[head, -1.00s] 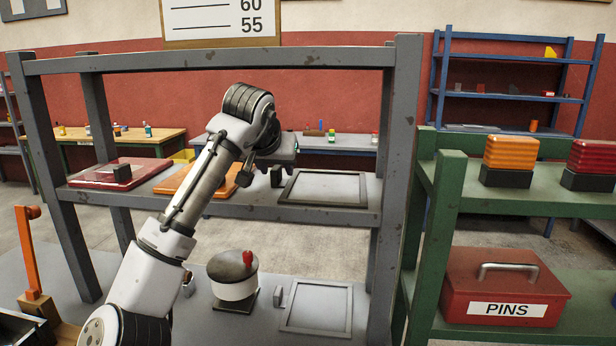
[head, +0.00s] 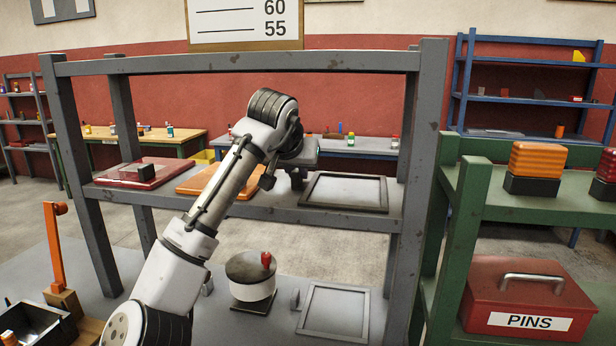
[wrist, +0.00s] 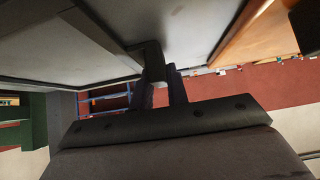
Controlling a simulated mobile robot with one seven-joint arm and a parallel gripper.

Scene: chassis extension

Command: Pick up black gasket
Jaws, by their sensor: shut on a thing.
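The black gasket shows in the wrist view as a small dark piece (wrist: 150,62) at the fingertips, against the underside-up grey shelf surface. My gripper (wrist: 164,85) is shut on it. In the head view my gripper (head: 297,178) is low over the upper grey shelf, just left of a grey framed panel (head: 343,192). My wrist hides most of the gasket there, and I cannot tell whether it still touches the shelf.
The grey rack's upper shelf (head: 330,216) also holds an orange panel (head: 215,181) and a red panel (head: 137,174) with a dark block (head: 145,169). A rack beam (head: 240,62) crosses above. Below stands a round canister (head: 251,276). A green rack (head: 500,208) is at right.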

